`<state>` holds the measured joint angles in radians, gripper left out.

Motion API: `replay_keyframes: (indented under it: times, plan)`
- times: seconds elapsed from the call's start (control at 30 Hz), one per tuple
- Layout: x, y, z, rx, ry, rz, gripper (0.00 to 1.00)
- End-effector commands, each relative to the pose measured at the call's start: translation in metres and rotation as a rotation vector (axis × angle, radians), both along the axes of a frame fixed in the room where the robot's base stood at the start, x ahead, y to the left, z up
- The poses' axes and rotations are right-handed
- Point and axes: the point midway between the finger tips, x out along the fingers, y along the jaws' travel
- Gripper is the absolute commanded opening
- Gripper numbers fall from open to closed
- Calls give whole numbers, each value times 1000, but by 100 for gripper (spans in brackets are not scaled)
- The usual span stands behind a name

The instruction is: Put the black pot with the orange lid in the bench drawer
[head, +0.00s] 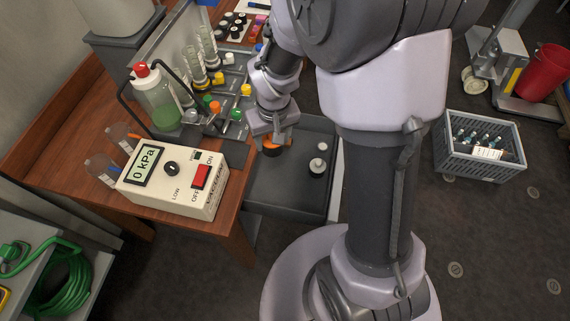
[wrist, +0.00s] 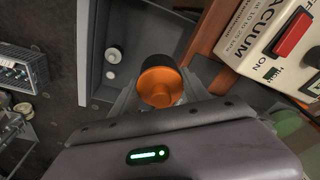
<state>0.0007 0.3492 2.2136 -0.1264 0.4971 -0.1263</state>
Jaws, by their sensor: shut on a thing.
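The black pot with the orange lid (head: 271,151) is between the fingers of my gripper (head: 269,139), at the back left of the open bench drawer (head: 275,195). In the wrist view, the round orange lid (wrist: 160,85) faces the camera, and a little of the dark pot body shows above it. My gripper (wrist: 160,98) is shut on the pot, with a finger on each side. The pot is over or inside the drawer; I cannot tell whether its base touches the floor. The drawer (wrist: 137,35) is dark grey inside.
The vacuum gauge box (head: 173,178) stands on the wooden bench (head: 72,147) at left. A grey crate (head: 480,145) is on the floor at right. The drawer's front is bare.

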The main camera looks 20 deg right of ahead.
Motion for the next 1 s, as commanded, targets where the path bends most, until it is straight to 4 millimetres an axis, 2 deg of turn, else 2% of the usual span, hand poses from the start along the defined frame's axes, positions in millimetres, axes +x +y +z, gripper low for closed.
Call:
replay_keyframes:
  times: [0.03,0.27,0.37,0.57,0.73,0.77,0.83,1.0]
  plan:
    - [0,0,-18,0,0,1,13]
    - [0,1,-62,0,-1,0,13]
    - [-2,-17,-64,-12,6,-32,13]
    - [-15,-60,-93,-30,9,-113,13]
    - [-38,-89,-120,-11,8,-185,13]
    - [-44,-93,-125,-3,9,-199,13]
    - [-44,-94,-152,1,1,-202,13]
    - [-44,-93,-188,1,0,-201,13]
